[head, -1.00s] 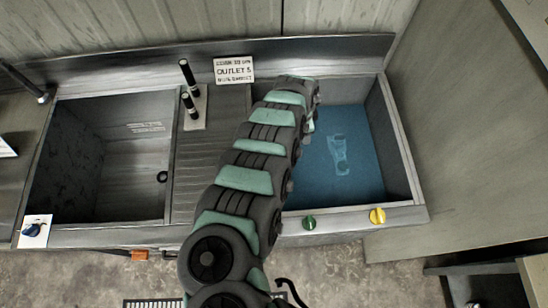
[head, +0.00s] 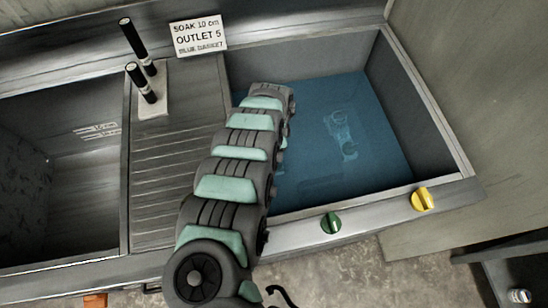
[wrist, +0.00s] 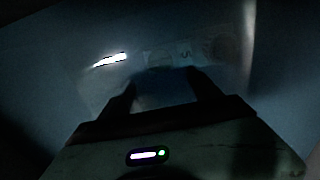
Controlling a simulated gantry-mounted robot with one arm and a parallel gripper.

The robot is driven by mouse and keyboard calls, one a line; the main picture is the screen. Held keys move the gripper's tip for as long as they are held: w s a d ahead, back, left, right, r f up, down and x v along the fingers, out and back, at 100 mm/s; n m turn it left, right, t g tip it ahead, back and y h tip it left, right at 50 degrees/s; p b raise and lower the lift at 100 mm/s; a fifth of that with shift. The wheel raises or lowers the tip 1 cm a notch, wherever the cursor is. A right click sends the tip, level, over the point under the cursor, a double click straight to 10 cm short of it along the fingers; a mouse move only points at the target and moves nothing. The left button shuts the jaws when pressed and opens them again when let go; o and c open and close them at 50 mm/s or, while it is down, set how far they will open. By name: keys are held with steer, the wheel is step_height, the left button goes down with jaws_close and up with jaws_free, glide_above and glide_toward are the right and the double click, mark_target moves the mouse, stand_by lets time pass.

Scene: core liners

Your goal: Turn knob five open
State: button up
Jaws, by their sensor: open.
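A green knob (head: 331,223) and a yellow knob (head: 423,199) sit on the front rim of the right sink (head: 440,125). No number is readable on either, so I cannot tell which is knob five. A sign (head: 199,36) at the back reads "SOAK 10 cm, OUTLET 5, BLUE BASKET". In the head view my arm hides my gripper. In the wrist view my gripper (wrist: 165,85) is open, its two dark fingers apart, facing a dim bluish surface with a bright glare and faint marks. No knob is clear between the fingers.
Blue water (head: 350,140) stands in the right sink, with a pale blurred shape in it. Two black upright handles (head: 138,60) stand on a plate at the ribbed drainboard (head: 165,185). An empty-looking left sink (head: 20,200) is beside it. A wall closes the right side.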

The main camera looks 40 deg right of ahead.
step_height(320, 180, down, 10)
steer(key=b, duration=0.3)
steer(key=shift+f+b, duration=0.15)
steer(key=shift+b, duration=0.15)
steer(key=c, duration=1.4)
